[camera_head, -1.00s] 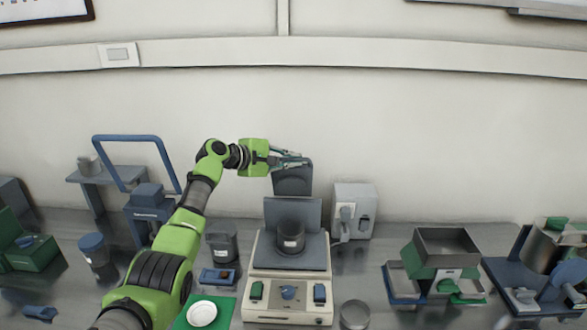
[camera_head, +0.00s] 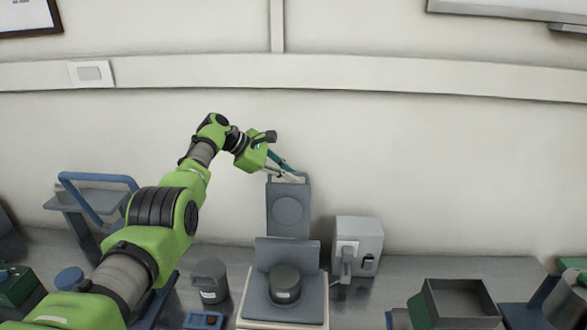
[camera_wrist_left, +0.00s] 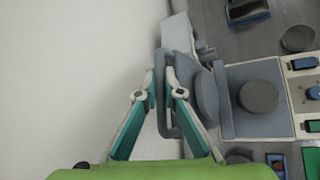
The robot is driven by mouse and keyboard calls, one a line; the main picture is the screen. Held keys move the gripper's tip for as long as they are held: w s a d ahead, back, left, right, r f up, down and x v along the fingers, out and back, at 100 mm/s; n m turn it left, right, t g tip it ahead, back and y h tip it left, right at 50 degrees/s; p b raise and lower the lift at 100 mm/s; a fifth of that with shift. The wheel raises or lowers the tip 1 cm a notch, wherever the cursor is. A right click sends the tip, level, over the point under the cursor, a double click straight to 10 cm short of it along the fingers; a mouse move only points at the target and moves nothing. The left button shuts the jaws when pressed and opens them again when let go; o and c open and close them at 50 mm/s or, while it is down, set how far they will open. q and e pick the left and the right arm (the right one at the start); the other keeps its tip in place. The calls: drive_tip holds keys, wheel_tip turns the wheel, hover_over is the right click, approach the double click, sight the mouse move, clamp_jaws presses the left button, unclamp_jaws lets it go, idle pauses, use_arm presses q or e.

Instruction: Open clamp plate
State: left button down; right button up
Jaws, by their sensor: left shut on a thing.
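The clamp plate (camera_head: 288,212) is a grey-blue slab with a round disc on its front. It stands raised behind the bench device (camera_head: 283,314), with the disc facing out. My left gripper (camera_head: 298,179) is shut on the handle at the plate's top edge. In the left wrist view the fingertips (camera_wrist_left: 162,82) close around the handle bar (camera_wrist_left: 163,105), and the plate's disc (camera_wrist_left: 207,97) shows beside them. A dark cylinder (camera_head: 285,283) stands on the device's grey platform, below and in front of the plate. My right gripper is out of view.
A grey box with a switch (camera_head: 358,245) stands right of the device. A dark lidded canister (camera_head: 210,280) stands left of it. An open-topped grey hopper (camera_head: 462,300) is further right. The wall is close behind the raised plate.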

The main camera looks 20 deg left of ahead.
use_arm(q)
drive_tip(key=shift+f, duration=0.3)
drive_tip(key=shift+s, duration=0.15)
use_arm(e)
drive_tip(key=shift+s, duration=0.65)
use_arm(q)
drive_tip(key=c, duration=2.1)
unclamp_jaws()
drive_tip(key=shift+c, duration=0.2)
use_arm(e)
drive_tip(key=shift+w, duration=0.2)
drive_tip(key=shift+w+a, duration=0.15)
use_arm(q)
drive_tip(key=shift+r, duration=0.1)
drive_tip(key=v, duration=1.1)
drive_tip(key=shift+a+r, duration=0.25)
drive_tip(key=shift+r, duration=0.1)
drive_tip(key=shift+s, duration=0.1)
